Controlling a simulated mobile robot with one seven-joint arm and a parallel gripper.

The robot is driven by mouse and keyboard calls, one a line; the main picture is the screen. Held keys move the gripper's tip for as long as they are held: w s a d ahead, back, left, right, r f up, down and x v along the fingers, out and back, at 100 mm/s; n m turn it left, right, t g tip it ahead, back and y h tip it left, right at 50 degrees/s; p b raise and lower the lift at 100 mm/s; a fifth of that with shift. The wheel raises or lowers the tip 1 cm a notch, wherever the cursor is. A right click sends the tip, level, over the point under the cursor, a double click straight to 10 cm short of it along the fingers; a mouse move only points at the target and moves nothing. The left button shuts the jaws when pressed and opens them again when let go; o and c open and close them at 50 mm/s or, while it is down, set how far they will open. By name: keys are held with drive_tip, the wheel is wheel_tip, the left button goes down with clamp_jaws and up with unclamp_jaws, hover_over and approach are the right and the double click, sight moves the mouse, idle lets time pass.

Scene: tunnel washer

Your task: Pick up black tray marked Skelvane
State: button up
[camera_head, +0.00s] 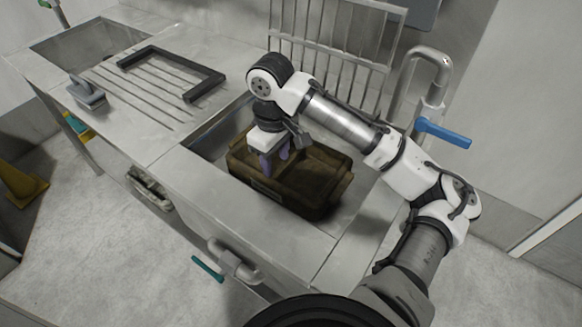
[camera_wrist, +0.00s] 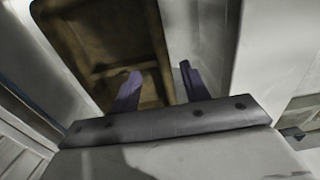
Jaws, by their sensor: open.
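A dark brown-black tray (camera_head: 290,198) sits in the sink basin in the head view, its open side up. No lettering on it is readable. My gripper (camera_head: 275,161) points down at the tray's left part, with its two purple fingers apart and nothing held between them. In the wrist view, the tray (camera_wrist: 88,38) fills the upper left and its side wall runs upward near the gap between the fingers of my gripper (camera_wrist: 160,71). Whether the fingers touch the wall cannot be told.
The sink rim (camera_head: 190,172) surrounds the tray closely. A wire rack (camera_head: 335,45) stands behind, and a tap with a blue lever (camera_head: 443,133) is at right. A black frame (camera_head: 205,82) and a grey brush-like block (camera_head: 87,93) lie on the ribbed drainboard.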

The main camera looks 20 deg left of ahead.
sight(277, 184)
wheel_tip(277, 184, down, 11)
drive_tip(key=shift+s+d+f, duration=0.1)
clamp_jaws()
idle(0.6)
